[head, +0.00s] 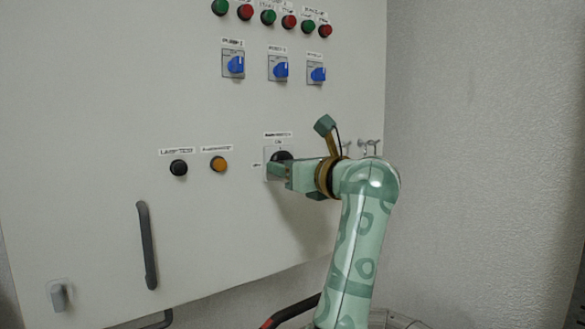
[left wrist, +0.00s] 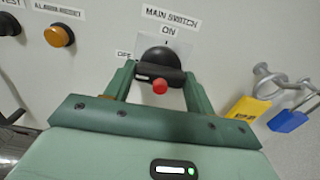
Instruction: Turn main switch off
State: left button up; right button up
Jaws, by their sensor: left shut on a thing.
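The main switch is a black rotary knob (left wrist: 160,57) on the grey cabinet panel. Its label reads ON above and OFF to the left. In the head view the knob (head: 281,156) is partly covered by my left gripper (head: 279,170). In the left wrist view, my left gripper (left wrist: 160,82) has one green finger on each side of the knob's black handle and is shut on it. My right gripper is not in view.
A yellow padlock (left wrist: 248,108) and a blue padlock (left wrist: 288,121) hang right of the switch. An orange button (head: 218,164) and a black button (head: 179,168) sit to its left. Blue selector knobs (head: 236,65) are above. A dark door handle (head: 147,245) is lower left.

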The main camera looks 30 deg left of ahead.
pick_arm(q)
jog(key=o, duration=1)
jog(key=b+v, duration=0.1)
jog(key=v, duration=1.5)
jog(key=shift+d, duration=0.2)
